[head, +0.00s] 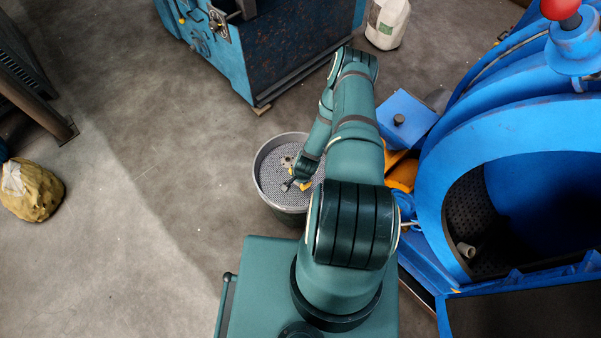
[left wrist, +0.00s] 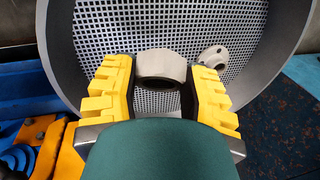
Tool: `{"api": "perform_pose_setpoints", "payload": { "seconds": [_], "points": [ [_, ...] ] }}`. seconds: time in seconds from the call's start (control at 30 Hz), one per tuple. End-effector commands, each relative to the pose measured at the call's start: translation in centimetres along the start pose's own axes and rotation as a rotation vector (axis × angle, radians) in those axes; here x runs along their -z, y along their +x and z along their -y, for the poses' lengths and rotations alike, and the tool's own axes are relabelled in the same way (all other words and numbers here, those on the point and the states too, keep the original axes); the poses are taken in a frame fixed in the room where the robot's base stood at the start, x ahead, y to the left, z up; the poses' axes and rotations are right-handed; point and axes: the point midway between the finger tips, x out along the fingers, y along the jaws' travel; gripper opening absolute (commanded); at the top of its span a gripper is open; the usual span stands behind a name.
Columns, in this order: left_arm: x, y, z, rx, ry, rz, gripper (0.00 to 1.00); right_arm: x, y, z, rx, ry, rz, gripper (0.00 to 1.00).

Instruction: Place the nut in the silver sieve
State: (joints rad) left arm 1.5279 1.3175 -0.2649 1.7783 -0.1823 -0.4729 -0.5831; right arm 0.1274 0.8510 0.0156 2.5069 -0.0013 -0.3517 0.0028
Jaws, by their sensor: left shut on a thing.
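The silver sieve (head: 258,168) is a round tub with a perforated bottom, standing on the floor in the middle of the head view. Its perforated plate and rim fill the back of the left wrist view (left wrist: 57,60). My left gripper (head: 296,184) is over the sieve, inside its rim outline. In the left wrist view its yellow fingers (left wrist: 162,78) are shut on the nut (left wrist: 160,63), a grey metal ring. I cannot tell whether the nut touches the mesh. A grey flanged piece (left wrist: 213,57) lies in the sieve beside the right finger. My right gripper is not in view.
A big blue blaster drum (head: 440,190) stands open at right, with a small pale cylinder (head: 466,250) inside. A blue container (head: 270,50) is at the back, a white jug (head: 387,22) nearby. A yellowish sack (head: 32,190) lies at left. Floor left of the sieve is clear.

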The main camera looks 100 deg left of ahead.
Motion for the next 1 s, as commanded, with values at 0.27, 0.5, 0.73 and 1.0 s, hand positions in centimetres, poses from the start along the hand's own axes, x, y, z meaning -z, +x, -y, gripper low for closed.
{"api": "perform_pose_setpoints", "payload": {
  "seconds": [0.27, 0.5, 0.73, 1.0],
  "points": [
    [0.0, 2.4, -0.6, -0.001, 0.000, 0.001, 0.03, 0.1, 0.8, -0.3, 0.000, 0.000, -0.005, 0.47],
    [0.0, 5.2, -1.2, 0.000, -0.001, 0.000, 0.03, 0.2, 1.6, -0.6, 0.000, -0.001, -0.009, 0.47],
    [0.0, 5.1, -1.2, 0.000, -0.001, 0.000, 0.03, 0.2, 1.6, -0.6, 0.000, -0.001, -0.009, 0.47],
    [0.0, 5.3, -1.3, 0.000, 0.000, 0.000, 0.72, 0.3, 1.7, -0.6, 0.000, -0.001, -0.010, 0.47]
  ]
}}
